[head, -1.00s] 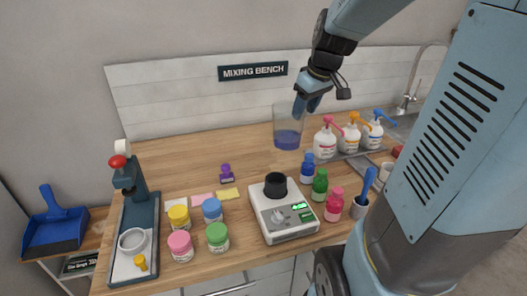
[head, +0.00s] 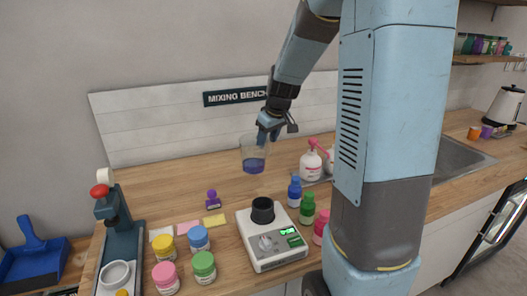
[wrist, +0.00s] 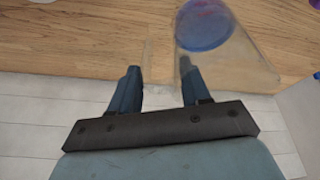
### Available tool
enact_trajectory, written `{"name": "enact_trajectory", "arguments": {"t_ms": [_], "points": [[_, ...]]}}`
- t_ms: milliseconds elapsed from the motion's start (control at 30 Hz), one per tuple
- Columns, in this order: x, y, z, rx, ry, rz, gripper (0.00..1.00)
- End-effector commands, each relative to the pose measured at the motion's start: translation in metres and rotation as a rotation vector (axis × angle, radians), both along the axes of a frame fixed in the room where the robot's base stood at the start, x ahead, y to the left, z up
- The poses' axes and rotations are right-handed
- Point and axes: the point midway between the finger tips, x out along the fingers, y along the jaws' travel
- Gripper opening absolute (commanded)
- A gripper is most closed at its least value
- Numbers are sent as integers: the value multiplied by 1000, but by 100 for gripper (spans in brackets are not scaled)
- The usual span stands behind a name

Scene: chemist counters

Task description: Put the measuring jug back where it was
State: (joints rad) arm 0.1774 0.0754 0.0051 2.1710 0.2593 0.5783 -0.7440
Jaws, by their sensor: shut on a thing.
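The measuring jug (head: 254,158) is a clear, slightly flared vessel with blue-violet liquid in the bottom. It is upright at the back of the wooden counter, left of the white pump bottle, and I cannot tell whether its base touches the wood. My gripper (head: 267,132) is at the jug's upper right side and shut on it. In the wrist view my gripper's fingers (wrist: 158,88) stand apart with a clear part of the jug between them. The jug's body (wrist: 228,62) lies to their right there. The exact grip is hard to see through the clear material.
A white scale (head: 272,252) with a black cup stands in front of the jug. Blue (head: 294,191) and green (head: 307,208) bottles stand right of it, a white pump bottle (head: 311,165) behind them. A purple stamp (head: 213,199) is front left. The back left counter is clear.

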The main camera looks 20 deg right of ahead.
Motion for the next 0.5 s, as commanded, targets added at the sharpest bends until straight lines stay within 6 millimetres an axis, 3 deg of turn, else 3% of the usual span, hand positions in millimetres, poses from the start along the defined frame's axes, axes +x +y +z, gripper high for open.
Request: {"name": "enact_trajectory", "arguments": {"t_ms": [500], "points": [[21,2,-35,1,3,1,0]]}}
